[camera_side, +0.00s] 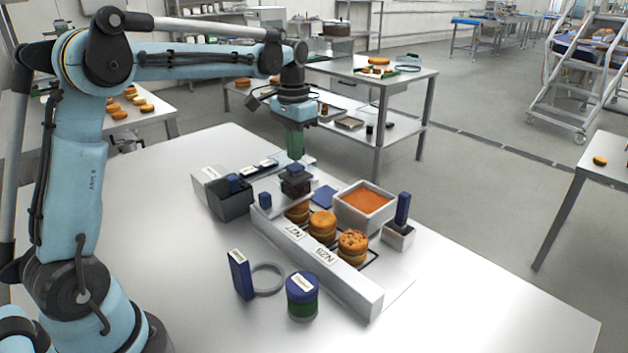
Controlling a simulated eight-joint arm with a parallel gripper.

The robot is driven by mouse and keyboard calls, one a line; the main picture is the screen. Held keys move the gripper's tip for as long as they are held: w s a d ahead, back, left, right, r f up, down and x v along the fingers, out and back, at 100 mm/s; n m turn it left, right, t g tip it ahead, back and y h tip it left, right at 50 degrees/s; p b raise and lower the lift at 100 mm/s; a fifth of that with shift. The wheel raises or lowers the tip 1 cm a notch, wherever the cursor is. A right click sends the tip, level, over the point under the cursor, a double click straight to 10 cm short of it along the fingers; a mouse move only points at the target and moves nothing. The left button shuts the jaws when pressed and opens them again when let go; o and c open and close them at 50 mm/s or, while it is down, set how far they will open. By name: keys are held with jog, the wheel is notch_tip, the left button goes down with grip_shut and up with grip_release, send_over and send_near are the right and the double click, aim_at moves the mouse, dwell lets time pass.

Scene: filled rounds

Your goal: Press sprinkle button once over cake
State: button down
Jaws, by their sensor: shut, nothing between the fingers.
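My gripper (295,157) points straight down near the middle of the table, with its green fingers shut and empty. Just below its tip stands a small dark block with a blue top (295,169); I cannot tell whether they touch. No part is clearly marked as the sprinkle button. A row of round cakes stands behind a white labelled rail: one partly hidden (297,211), a plain one in the middle (322,222), and one with dark specks at the near end (353,241). A white bin (388,213) holds orange grains beside the cakes.
A dark grey box (234,205) stands left of the row. A blue upright handle (402,208) rises from a white block at right. A blue-lidded jar (302,298), a ring (267,279) and a blue plate (240,273) stand in front. The table's front right is clear.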

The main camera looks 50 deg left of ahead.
jog(key=shift+f, duration=0.2)
dwell(0.3)
jog(key=shift+f, duration=1.1)
jog(key=shift+r, duration=1.3)
notch_tip(320, 180, up, 6)
dwell(0.4)
